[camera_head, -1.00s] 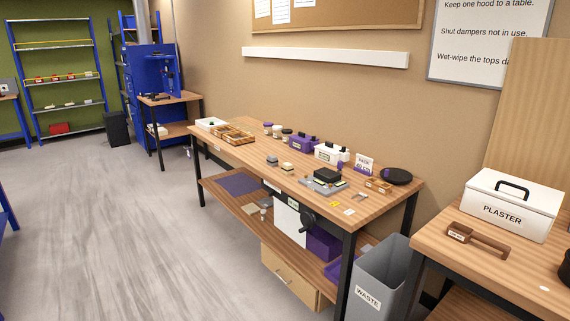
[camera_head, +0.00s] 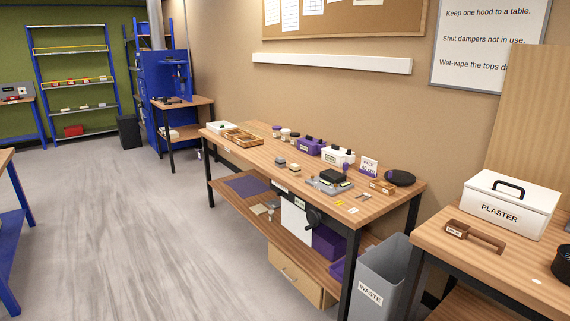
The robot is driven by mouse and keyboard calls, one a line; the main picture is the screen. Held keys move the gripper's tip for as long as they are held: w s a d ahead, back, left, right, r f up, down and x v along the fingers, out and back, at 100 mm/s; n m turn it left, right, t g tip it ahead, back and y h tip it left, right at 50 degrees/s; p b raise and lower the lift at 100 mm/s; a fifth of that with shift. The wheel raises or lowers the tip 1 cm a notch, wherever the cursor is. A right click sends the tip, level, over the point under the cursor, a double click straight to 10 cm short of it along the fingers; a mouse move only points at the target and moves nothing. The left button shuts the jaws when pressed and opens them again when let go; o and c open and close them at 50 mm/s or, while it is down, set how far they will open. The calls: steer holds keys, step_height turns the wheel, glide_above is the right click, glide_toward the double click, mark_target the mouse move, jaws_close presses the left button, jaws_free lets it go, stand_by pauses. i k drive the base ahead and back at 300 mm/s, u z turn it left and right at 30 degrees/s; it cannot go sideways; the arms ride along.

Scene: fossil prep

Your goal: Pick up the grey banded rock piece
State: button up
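Two small blocks lie on the middle of the long wooden workbench (camera_head: 240,150). One is a grey piece (camera_head: 280,161), and just right of it is a paler, darker-topped piece (camera_head: 294,167). The grey one may be the banded rock piece, but both are too small to show bands. Nothing appears to cover either block. My gripper is not in view.
A grey plate device (camera_head: 322,187) with a black block (camera_head: 333,176) stands right of the blocks. A wooden tray (camera_head: 243,138), purple box (camera_head: 309,146) and white box (camera_head: 338,155) line the bench. A waste bin (camera_head: 378,285) stands at its right end. The floor (camera_head: 130,230) is open.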

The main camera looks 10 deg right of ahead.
mark_target(280, 162)
steer(key=u, duration=0.1)
steer(key=i, duration=0.95)
steer(key=z, duration=0.05)
